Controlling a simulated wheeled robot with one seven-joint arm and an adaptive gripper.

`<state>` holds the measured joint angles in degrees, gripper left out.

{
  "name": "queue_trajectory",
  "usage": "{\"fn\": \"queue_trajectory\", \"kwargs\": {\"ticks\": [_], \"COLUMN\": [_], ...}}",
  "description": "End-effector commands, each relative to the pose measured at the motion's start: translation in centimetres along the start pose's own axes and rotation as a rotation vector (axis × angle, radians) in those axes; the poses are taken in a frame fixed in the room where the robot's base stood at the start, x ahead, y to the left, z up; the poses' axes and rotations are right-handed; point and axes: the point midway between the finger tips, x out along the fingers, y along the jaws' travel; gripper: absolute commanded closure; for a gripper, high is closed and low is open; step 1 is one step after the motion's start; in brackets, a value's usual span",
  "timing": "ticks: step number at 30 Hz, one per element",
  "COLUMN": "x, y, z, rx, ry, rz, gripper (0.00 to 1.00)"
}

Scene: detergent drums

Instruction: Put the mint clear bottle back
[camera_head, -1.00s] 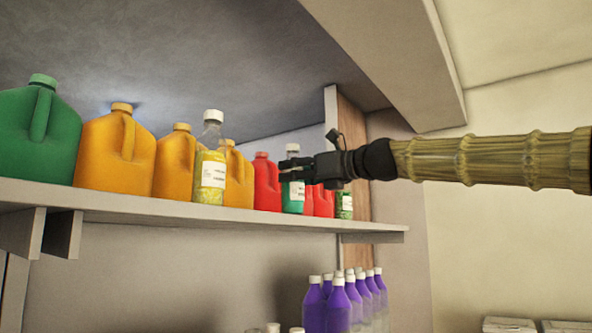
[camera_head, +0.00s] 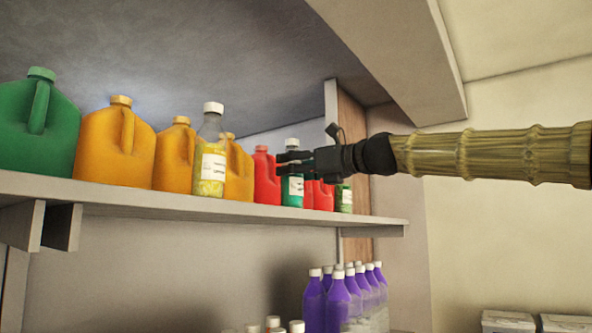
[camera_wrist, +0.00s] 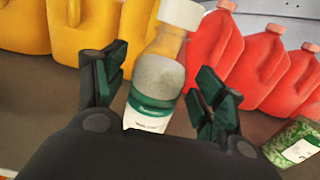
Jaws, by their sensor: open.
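The mint clear bottle (camera_head: 292,193) has a white cap and a white label over green liquid. It appears to stand upright on the upper shelf, in front of the red jugs. My gripper (camera_head: 284,163) reaches in from the right at its upper part. In the wrist view the bottle (camera_wrist: 158,82) lies between the two spread fingers of my gripper (camera_wrist: 160,90), with a visible gap on each side. The fingers are open, and the bottle's lower end is hidden behind the gripper body.
The upper shelf (camera_head: 180,207) also holds a green jug (camera_head: 38,125), orange jugs (camera_head: 115,145), a yellow clear bottle (camera_head: 210,165), red jugs (camera_wrist: 215,50) and a green-filled bottle (camera_wrist: 297,145) close at right. Purple bottles (camera_head: 338,300) stand below. A wooden upright (camera_head: 353,120) bounds the right.

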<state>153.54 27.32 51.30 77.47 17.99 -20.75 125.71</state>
Motion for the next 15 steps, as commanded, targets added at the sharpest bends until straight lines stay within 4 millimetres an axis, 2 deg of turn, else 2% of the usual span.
{"fn": "queue_trajectory", "kwargs": {"ticks": [5,15], "x": [-1.9,-7.7], "y": [0.1,0.0], "z": [-0.2,-0.2], "rx": [-0.001,-0.002], "ry": [-0.002,-0.002], "rz": [0.0,-0.001], "gripper": [0.3,0.3]}}
